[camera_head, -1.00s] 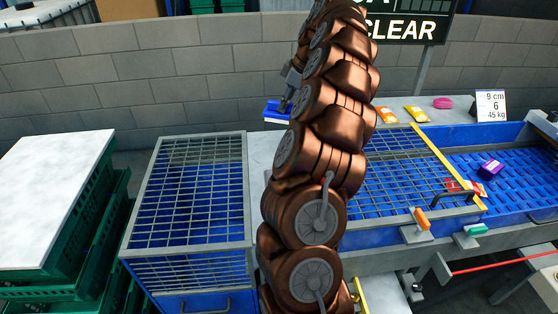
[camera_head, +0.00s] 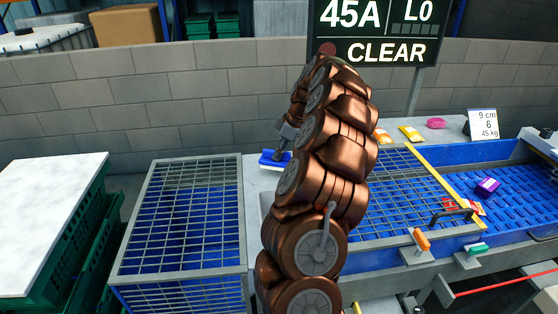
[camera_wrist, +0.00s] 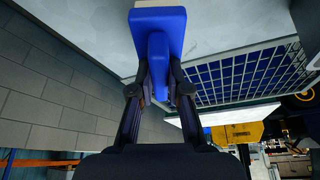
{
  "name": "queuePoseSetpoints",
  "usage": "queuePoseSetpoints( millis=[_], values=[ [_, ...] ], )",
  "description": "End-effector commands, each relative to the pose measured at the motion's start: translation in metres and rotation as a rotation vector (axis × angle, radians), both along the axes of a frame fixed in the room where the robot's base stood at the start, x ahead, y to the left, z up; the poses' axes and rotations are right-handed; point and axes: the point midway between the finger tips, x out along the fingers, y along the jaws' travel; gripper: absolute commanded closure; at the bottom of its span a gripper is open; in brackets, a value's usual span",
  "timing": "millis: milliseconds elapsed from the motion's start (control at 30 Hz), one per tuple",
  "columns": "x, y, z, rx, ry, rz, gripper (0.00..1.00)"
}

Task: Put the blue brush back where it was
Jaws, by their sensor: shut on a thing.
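The blue brush (camera_head: 270,159) is at the far end of my arm in the head view, over or on the left part of the grey ledge behind the blue trough. In the wrist view the blue brush (camera_wrist: 157,22) shows its broad block at the top and its handle between my fingers. My gripper (camera_wrist: 158,82) is shut on the handle. In the head view my gripper (camera_head: 284,148) shows just above the brush, partly hidden by my arm. I cannot tell whether the brush touches the ledge.
A mesh-topped blue bin (camera_head: 180,215) stands left of my arm. The grey ledge (camera_head: 262,181) borders the brick wall (camera_head: 140,105). Yellow packet (camera_head: 411,133), pink item (camera_head: 435,123) and a sign (camera_head: 483,124) sit farther right. A purple item (camera_head: 487,186) lies in the blue trough.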

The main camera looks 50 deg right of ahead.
Motion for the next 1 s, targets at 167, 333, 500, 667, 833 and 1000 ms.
queuePoseSetpoints(
  millis=[167, 333, 500, 667, 833, 1000],
  values=[
    [0.000, 0.000, -0.009, 0.001, 0.000, 0.000, 1.00],
    [0.000, 0.000, -0.029, 0.001, 0.001, -0.001, 1.00],
    [0.000, 0.001, -0.041, 0.002, 0.001, 0.001, 1.00],
    [0.000, 0.000, -0.041, 0.000, -0.001, 0.000, 1.00],
    [0.000, 0.000, -0.044, 0.000, -0.001, 0.000, 1.00],
    [0.000, 0.000, -0.042, 0.000, -0.001, 0.000, 0.66]
  ],
)
